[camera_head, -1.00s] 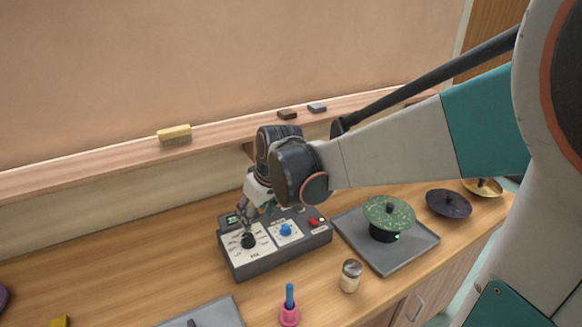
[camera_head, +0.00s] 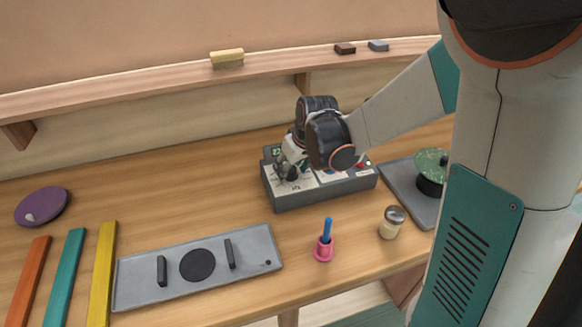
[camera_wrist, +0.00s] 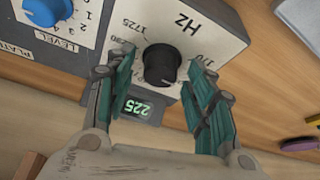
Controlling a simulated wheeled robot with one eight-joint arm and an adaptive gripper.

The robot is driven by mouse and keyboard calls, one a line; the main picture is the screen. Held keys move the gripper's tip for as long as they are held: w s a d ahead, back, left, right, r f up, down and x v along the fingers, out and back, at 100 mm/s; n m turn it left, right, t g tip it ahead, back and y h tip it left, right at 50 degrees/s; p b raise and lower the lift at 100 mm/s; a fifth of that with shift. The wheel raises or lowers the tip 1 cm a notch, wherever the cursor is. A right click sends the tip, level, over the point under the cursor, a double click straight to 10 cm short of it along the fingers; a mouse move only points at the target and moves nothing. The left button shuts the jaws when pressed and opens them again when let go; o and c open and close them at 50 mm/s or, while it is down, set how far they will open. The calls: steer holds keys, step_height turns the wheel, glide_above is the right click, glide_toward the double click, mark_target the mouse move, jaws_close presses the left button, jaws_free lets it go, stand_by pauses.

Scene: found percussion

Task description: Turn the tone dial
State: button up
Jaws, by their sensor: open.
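The tone dial is a black knob (camera_wrist: 161,66) on the white Hz panel of a grey control box (camera_head: 320,194). In the wrist view my gripper (camera_wrist: 163,75) is open, with one teal-padded finger on each side of the knob. I cannot tell whether either finger touches it. A small green display (camera_wrist: 137,107) beside the knob reads 225. In the head view my gripper (camera_head: 290,172) is at the left part of the box, and my wrist partly hides the box top.
A blue level knob (camera_wrist: 45,10) is on the same box. A pink holder with a blue stick (camera_head: 325,246) and a shaker (camera_head: 392,222) stand in front. A grey plate with two posts (camera_head: 140,284) lies left, a tray with a green disc (camera_head: 432,165) right.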

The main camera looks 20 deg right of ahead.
steer(key=c, duration=1)
steer(key=shift+c, duration=0.2)
steer(key=shift+m, duration=0.3)
steer(key=shift+a+m+h, duration=0.1)
steer(key=shift+m+h, duration=0.45)
steer(key=shift+m, duration=0.75)
steer(key=shift+a+m+h, duration=0.1)
steer(key=shift+m+h, duration=0.45)
steer(key=shift+m, duration=0.75)
steer(key=o, duration=1)
steer(key=shift+o, duration=0.2)
